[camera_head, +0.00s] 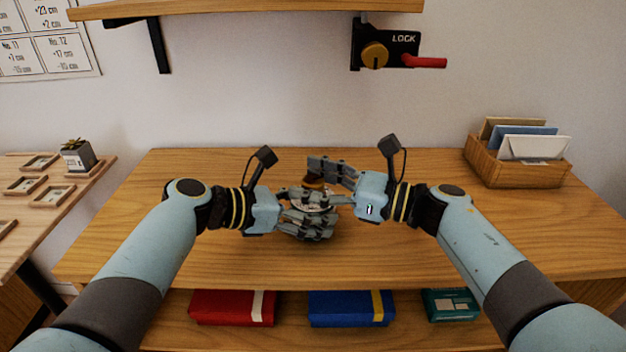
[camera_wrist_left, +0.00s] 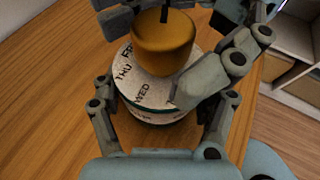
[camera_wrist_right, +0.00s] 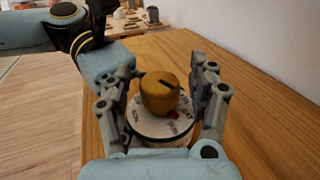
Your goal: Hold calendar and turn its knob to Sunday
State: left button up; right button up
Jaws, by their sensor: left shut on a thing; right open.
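An orange-brown knob (camera_wrist_right: 158,92) with a black pointer line stands on top of the dial. A small red mark shows on the dial near the knob in the right wrist view. My left gripper (camera_head: 308,222) is shut around the calendar's body on the table. My right gripper (camera_head: 330,172) is open, with its fingers on either side of the knob. The Sunday label cannot be made out.
The wooden table (camera_head: 400,255) is clear around the calendar. A letter holder (camera_head: 515,165) stands at the back right. A shelf (camera_head: 250,8) with a LOCK device (camera_head: 385,50) is above. Red (camera_head: 232,307) and blue (camera_head: 348,308) boxes lie below the tabletop.

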grip_shut()
jog(key=shift+m+t+h, duration=0.4)
jog(key=shift+m+t, duration=0.3)
jog(key=shift+t, duration=0.3)
pick_arm(q)
jog(key=shift+a, duration=0.1)
pick_arm(e)
jog(key=shift+m+t+h, duration=0.7)
jog(key=shift+m+t, duration=0.1)
jog(key=shift+t, duration=0.2)
pick_arm(q)
jog(key=shift+w, duration=0.1)
pick_arm(e)
grip_release()
jog(key=v, duration=1.2)
